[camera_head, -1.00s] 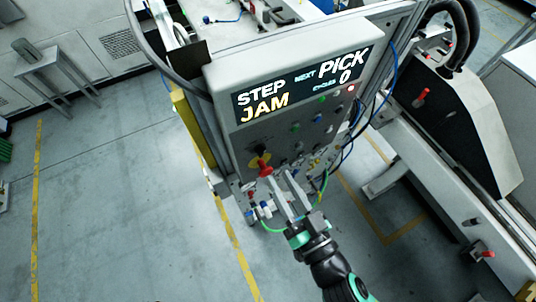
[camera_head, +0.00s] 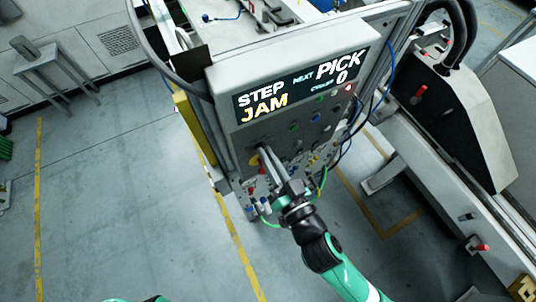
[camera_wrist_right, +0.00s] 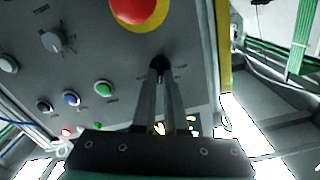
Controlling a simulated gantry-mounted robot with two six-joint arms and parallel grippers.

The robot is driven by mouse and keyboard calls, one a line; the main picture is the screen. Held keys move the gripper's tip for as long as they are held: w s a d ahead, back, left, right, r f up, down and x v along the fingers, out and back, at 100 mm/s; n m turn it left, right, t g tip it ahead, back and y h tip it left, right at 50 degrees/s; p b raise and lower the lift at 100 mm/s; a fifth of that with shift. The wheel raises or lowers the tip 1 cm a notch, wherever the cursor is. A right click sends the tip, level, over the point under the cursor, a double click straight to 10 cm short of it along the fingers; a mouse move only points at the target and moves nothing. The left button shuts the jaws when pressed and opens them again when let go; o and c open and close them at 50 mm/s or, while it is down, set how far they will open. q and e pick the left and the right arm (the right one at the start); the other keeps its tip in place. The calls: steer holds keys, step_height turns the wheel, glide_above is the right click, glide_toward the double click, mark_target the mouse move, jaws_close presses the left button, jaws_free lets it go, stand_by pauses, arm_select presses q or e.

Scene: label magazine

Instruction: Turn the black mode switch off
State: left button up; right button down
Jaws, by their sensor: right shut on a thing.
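The black mode switch (camera_wrist_right: 160,62) shows in the right wrist view as a small dark knob on the grey control panel (camera_head: 240,145). My right gripper (camera_head: 263,150) reaches up to the lower left of the panel in the head view. Its two fingers are shut on the switch, with the tips on either side of it, as the right wrist view (camera_wrist_right: 160,75) shows. In the head view the fingers hide most of the switch, and its angle cannot be told. My left gripper is not in view.
A red emergency button on a yellow ring (camera_wrist_right: 140,12) sits close beside the switch. Green (camera_wrist_right: 104,88), blue (camera_wrist_right: 71,98) and other buttons are nearby. The panel's display (camera_head: 300,85) reads STEP, JAM, NEXT PICK and 0. Cables hang along the panel's right side.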

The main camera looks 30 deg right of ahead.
steer(key=shift+n, duration=0.4)
steer(key=n, duration=0.3)
steer(key=shift+a+r+p, duration=0.1)
steer(key=shift+p, duration=0.25)
steer(key=n+p, duration=0.1)
steer(key=n, duration=0.4)
steer(key=shift+a, duration=0.1)
steer(key=shift+a+f+n+p, duration=0.1)
steer(key=shift+n+p, duration=0.55)
steer(key=shift+n, duration=1.65)
steer(key=shift+a+f+n+p, duration=0.1)
steer(key=shift+n+p, duration=0.55)
steer(key=shift+n, duration=1.65)
steer(key=c, duration=1)
jaws_free()
steer(key=shift+o, duration=0.2)
